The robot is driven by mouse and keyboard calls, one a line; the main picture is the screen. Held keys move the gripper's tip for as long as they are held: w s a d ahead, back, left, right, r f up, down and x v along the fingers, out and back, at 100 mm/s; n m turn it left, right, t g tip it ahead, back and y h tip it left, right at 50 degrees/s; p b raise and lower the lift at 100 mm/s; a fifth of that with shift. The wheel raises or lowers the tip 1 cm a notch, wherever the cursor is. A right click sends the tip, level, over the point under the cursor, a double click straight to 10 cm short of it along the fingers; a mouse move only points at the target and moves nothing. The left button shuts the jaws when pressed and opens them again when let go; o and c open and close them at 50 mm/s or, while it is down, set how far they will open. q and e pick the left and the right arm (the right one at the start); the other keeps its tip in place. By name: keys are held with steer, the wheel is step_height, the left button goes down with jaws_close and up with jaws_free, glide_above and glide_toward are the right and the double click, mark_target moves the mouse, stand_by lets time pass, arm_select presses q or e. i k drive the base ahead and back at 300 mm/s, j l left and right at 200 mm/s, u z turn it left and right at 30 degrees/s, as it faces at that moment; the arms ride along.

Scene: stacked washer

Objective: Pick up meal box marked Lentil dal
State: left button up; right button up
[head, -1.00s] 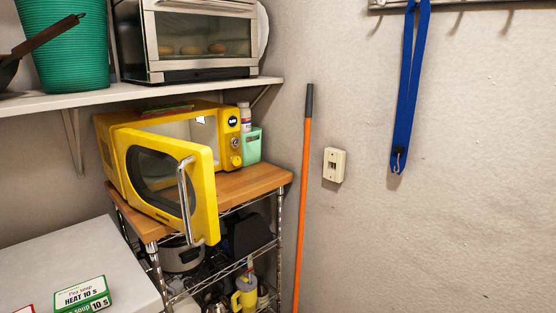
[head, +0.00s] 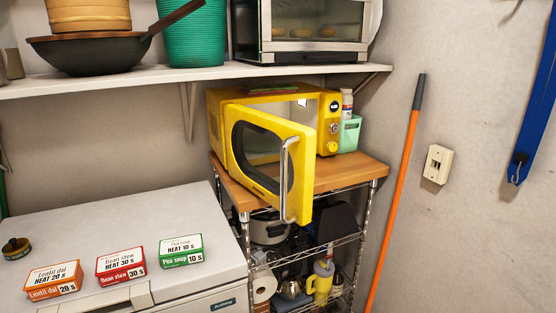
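The meal box marked Lentil dal (head: 53,281) is orange with a white label reading HEAT 20 s. It lies on the white appliance top (head: 130,225) at the lower left, leftmost of three meal boxes in a row. The red Bean stew box (head: 121,264) is to its right, and the green Pea soup box (head: 181,251) is right of that. Neither of my grippers is in the head view, so their state does not show.
A yellow microwave (head: 220,130) with its door (head: 270,160) hanging open stands on a wooden-topped wire cart (head: 345,172). A small dark round object (head: 16,248) lies behind the Lentil dal box. A shelf (head: 120,80) with a wok (head: 90,52) runs above. The appliance top behind the boxes is clear.

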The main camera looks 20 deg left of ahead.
mark_target(51, 280)
steer(key=u, duration=2.15)
